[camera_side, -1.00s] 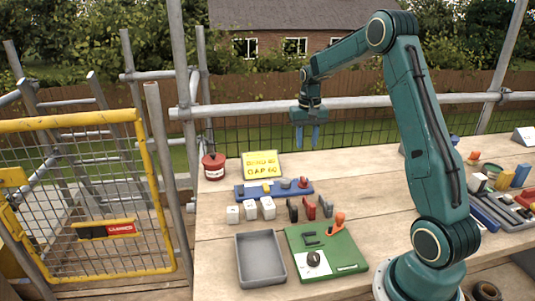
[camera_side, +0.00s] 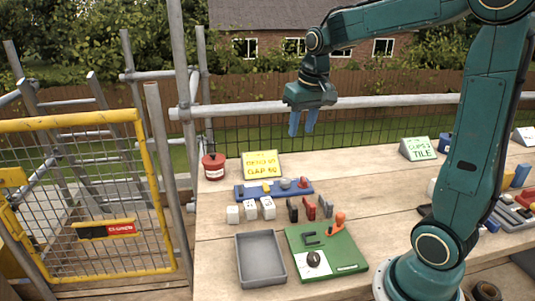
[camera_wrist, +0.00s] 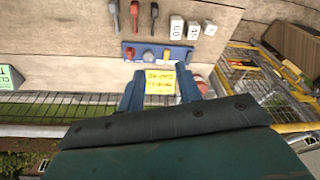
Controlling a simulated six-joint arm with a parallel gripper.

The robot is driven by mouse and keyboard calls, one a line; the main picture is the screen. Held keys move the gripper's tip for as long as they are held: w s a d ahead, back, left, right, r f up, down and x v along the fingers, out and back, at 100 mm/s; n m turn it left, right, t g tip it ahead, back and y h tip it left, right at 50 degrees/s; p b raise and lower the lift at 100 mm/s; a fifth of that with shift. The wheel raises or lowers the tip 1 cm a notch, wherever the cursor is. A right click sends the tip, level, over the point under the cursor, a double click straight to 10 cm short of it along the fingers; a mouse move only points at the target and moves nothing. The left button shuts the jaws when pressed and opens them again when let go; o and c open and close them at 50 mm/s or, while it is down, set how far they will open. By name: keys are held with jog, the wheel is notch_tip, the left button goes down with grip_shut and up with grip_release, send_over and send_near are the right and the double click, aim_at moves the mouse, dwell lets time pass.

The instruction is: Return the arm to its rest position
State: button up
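My gripper (camera_side: 303,122) hangs in the air above the back edge of the wooden table (camera_side: 350,190) in the side view, fingers pointing down. Its two blue fingers stand apart with nothing between them. In the wrist view the fingers (camera_wrist: 165,92) are also spread, with the yellow sign (camera_wrist: 160,81) showing beyond the gap. My arm reaches from its base at the front right of the table, with its elbow near the top edge of the side view. The gripper touches nothing.
A red pot (camera_side: 214,166) stands at the back left. A scaffold rail (camera_side: 400,101) runs behind the gripper.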

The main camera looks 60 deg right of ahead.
jog(key=s+a+n+t, duration=0.3)
jog(key=s+a+n, duration=0.2)
jog(key=s+a, duration=0.7)
jog(key=s, duration=0.5)
jog(key=shift+a+r+y, duration=0.35)
jog(key=shift+a+y, duration=0.05)
